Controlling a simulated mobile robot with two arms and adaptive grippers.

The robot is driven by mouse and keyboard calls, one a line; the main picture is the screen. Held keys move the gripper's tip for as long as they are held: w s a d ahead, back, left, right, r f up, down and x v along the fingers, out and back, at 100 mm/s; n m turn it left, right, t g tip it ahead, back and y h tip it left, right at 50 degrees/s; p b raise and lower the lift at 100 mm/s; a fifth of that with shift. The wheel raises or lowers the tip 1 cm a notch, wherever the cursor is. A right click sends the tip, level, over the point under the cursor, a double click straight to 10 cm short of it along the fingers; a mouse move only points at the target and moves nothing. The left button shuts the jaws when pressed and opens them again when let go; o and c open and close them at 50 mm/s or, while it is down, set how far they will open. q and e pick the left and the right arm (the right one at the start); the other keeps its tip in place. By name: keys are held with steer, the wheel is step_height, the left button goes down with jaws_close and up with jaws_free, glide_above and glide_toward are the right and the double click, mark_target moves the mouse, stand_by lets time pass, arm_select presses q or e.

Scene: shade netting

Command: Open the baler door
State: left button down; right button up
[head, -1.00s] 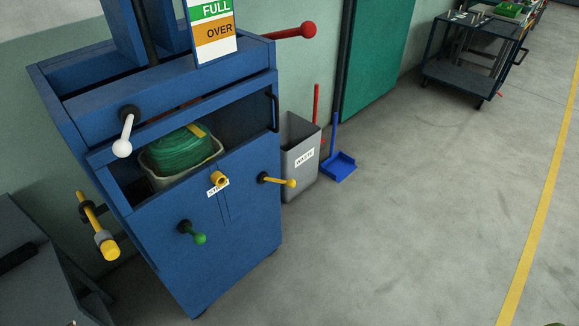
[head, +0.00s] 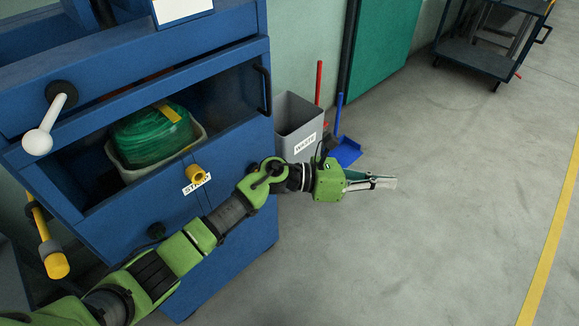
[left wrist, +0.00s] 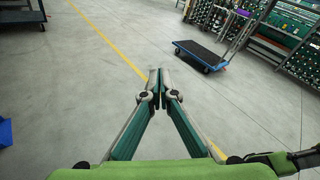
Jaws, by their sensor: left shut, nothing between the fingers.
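The blue baler (head: 231,260) stands at the left in the head view, with an opening across its front. A bundle of green netting (head: 150,140) sits in a pale bin inside. A black bar handle (head: 264,90) is at the right edge of the opening. A white-knobbed lever (head: 42,130) and a yellow knob (head: 196,174) show on the front. My left arm crosses the front panel and hides part of it. My left gripper (head: 390,183) is shut and empty, right of the baler, clear of the handle; its fingers also show in the left wrist view (left wrist: 160,76). My right gripper is not in view.
A grey waste bin (head: 299,120) and a blue dustpan (head: 346,152) stand beside the baler, behind my gripper. A dark trolley (head: 478,58) is at the back right. A flat cart (left wrist: 203,55) shows in the left wrist view. The floor to the right is clear.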

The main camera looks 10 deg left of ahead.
arm_select(q)
steer(key=a+f+m+g+y+b, duration=0.2)
steer(key=a+f+m+y, duration=0.4)
steer(key=m+y, duration=0.5)
steer(key=w+a+r+m+t+y+b, duration=0.1)
steer(key=w+a+r+m+t+y, duration=0.2)
steer(key=a, duration=0.6)
steer(key=w+a+r+m+y+b, duration=0.1)
steer(key=w+a+r+m+y, duration=0.25)
steer(key=w+a, duration=0.35)
steer(key=s+a+x, duration=0.1)
steer(key=x, duration=0.9)
steer(key=shift+a+f+y, duration=0.2)
steer(key=shift+y, duration=0.15)
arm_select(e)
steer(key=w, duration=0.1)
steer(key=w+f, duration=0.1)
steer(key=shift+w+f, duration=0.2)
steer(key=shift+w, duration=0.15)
arm_select(q)
steer(key=shift+s, duration=0.1)
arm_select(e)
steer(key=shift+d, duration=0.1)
